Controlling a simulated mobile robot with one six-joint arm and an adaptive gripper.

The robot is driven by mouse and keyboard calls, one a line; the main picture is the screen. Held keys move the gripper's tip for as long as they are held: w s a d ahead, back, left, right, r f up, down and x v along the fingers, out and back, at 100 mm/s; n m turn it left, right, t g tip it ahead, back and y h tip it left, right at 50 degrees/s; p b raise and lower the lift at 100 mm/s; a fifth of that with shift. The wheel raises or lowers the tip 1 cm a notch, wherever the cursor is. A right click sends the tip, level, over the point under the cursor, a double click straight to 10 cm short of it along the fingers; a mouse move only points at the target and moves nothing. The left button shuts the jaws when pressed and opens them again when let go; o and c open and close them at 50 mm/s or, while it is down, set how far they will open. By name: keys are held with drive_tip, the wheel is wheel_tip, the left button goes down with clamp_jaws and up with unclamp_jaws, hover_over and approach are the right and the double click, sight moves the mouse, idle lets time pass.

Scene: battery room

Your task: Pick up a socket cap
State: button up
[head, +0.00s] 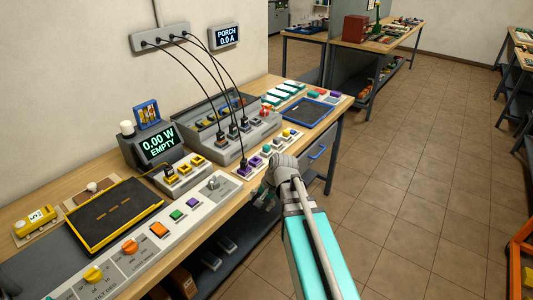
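Small coloured cap-like pieces sit in a white strip along the bench's front edge: a purple one (254,161), a green one (267,146) and a yellow one (286,132) among them. I cannot tell for certain which are socket caps. My gripper (263,198) hangs low beside the bench's front edge, just below and to the right of the strip, apart from the pieces. It is small and dark here, partly hidden by my wrist, so I cannot tell whether its fingers are open. I see nothing held in it.
Black cables hang from a wall socket block (160,38) to a grey charger rack (228,150). A display box (155,145) reads 0.00 W EMPTY. A blue-rimmed tray (308,114) and a yellow-rimmed dark tray (112,212) lie on the bench.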

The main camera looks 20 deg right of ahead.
drive_tip(key=w+d+r+m+t+y+b, duration=0.1)
drive_tip(key=w+d+m+t+y+b, duration=0.25)
drive_tip(key=w+d+m, duration=0.55)
drive_tip(key=m+t+y+b, duration=0.1)
drive_tip(key=m+t+b, duration=0.35)
drive_tip(key=m, duration=0.75)
approach(269, 147)
drive_tip(key=s+d+t+p, duration=0.2)
drive_tip(key=shift+w+a+f, duration=0.1)
drive_tip(key=shift+a+f, duration=0.05)
drive_tip(key=shift+f, duration=0.05)
drive_tip(key=b+x, duration=0.2)
drive_tip(key=x, duration=0.5)
drive_tip(key=shift+w+a+f, duration=0.15)
drive_tip(key=shift+a+f, duration=0.1)
drive_tip(key=shift+w+a+f+b, duration=0.1)
drive_tip(key=shift+w+a+b, duration=0.2)
drive_tip(key=shift+w, duration=0.05)
drive_tip(key=shift+s+a+b+x, duration=0.15)
drive_tip(key=shift+b+x, duration=0.3)
drive_tip(key=shift+x, duration=0.85)
drive_tip(key=shift+s+a+b+x, duration=0.1)
drive_tip(key=shift+b+x, duration=0.3)
drive_tip(key=shift+x, duration=0.9)
drive_tip(key=shift+f, duration=0.1)
